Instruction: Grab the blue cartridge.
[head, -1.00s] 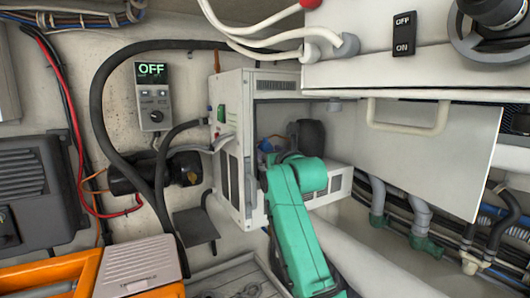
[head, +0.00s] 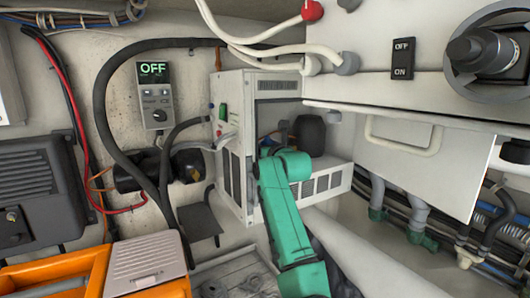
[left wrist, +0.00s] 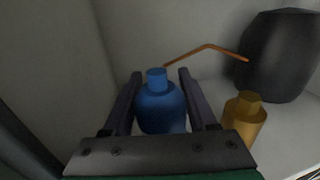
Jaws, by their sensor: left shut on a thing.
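The blue cartridge (left wrist: 160,108) stands upright in the left wrist view, a rounded bottle shape with a narrower cap. My left gripper (left wrist: 160,76) has one finger on each side of it and is shut on it. In the head view my green left arm reaches into the open white cabinet (head: 232,150); the fingers and cartridge are hidden or too small to make out there. My right gripper is in neither view.
A gold bottle (left wrist: 244,120) stands just right of the gripper, with a dark rounded object (left wrist: 278,58) behind it. A thin orange tube (left wrist: 205,47) runs behind the cartridge. A white hinged panel (head: 425,165) hangs to the cabinet's right.

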